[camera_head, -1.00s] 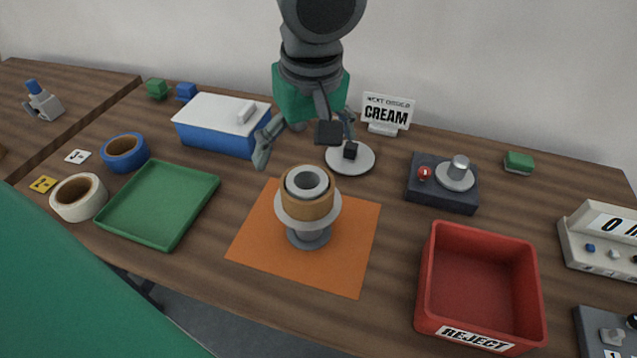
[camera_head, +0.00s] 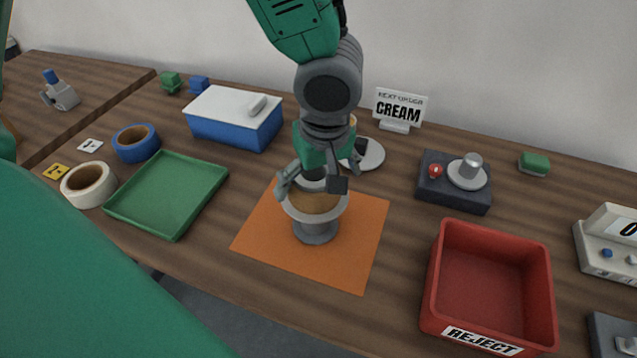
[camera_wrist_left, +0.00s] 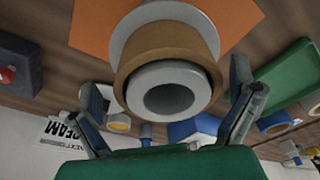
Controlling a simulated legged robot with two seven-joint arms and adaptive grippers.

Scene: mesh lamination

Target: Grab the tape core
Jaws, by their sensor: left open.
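The tape core, a brown ring (camera_head: 315,204) around a grey hub, sits on a grey stand (camera_head: 316,230) with a wide flange. The stand is on an orange mat (camera_head: 357,248). My left gripper (camera_head: 311,186) is open directly above the core, its fingers spread to either side, and hides much of its top. In the left wrist view the core (camera_wrist_left: 140,64) is large between the two spread fingers (camera_wrist_left: 168,105), with a visible gap on each side. I see no finger contact. My right gripper is not in view.
A green tray (camera_head: 165,197), white tape roll (camera_head: 88,185) and blue tape roll (camera_head: 136,144) lie left. A blue box with white lid (camera_head: 232,103) stands behind. A red reject bin (camera_head: 437,285) and dark control box (camera_head: 450,190) are right. A CREAM sign (camera_head: 400,107) stands behind.

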